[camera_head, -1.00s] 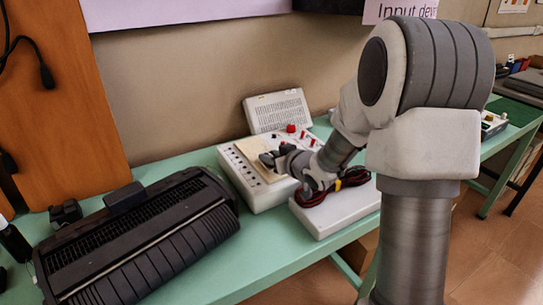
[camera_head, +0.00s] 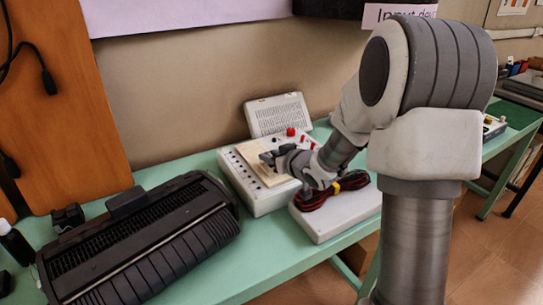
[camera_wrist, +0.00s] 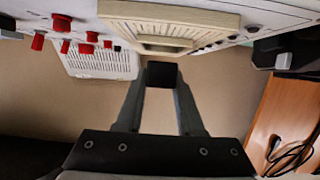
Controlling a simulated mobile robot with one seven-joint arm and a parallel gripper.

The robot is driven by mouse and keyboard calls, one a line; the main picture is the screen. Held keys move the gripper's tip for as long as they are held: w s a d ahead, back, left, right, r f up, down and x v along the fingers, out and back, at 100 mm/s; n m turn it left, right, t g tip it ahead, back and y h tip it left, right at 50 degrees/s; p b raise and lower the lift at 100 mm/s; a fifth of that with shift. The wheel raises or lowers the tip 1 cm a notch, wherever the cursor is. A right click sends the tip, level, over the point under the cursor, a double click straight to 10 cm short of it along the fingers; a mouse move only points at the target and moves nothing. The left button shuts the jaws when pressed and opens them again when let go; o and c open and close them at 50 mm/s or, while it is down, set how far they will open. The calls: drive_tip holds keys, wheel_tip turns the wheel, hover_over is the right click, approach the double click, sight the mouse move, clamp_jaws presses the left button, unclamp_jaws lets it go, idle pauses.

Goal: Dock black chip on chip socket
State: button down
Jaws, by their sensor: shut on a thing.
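My gripper (camera_wrist: 161,84) is shut on the black chip (camera_wrist: 162,74), a small dark square block between the fingertips in the wrist view. In the head view my gripper (camera_head: 268,158) is over the white device, and the chip cannot be told apart from the dark fingers. The cream, stepped chip socket (camera_wrist: 168,28) is at the top of the wrist view, just past the chip. It also shows in the head view as a pale panel (camera_head: 252,170) on the device, partly covered by my gripper. I cannot tell whether chip and socket touch.
The white device (camera_head: 237,173) has red knobs (camera_wrist: 62,23) beside the socket. A white perforated panel (camera_head: 278,114) stands behind it. A white box with red and black cables (camera_head: 335,192) is to the right, a black printer-like machine (camera_head: 140,245) to the left, all on the green table (camera_head: 262,262).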

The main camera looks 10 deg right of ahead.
sight(279, 177)
drive_tip(key=shift+f+b, duration=0.65)
drive_tip(key=shift+f, duration=0.15)
idle(0.6)
drive_tip(key=c, duration=0.8)
unclamp_jaws()
drive_tip(key=shift+s+r, duration=0.1)
drive_tip(key=shift+p+v, duration=0.9)
drive_tip(key=shift+v, duration=1.15)
drive_tip(key=shift+p+v, duration=1.4)
drive_tip(key=shift+v, duration=1.95)
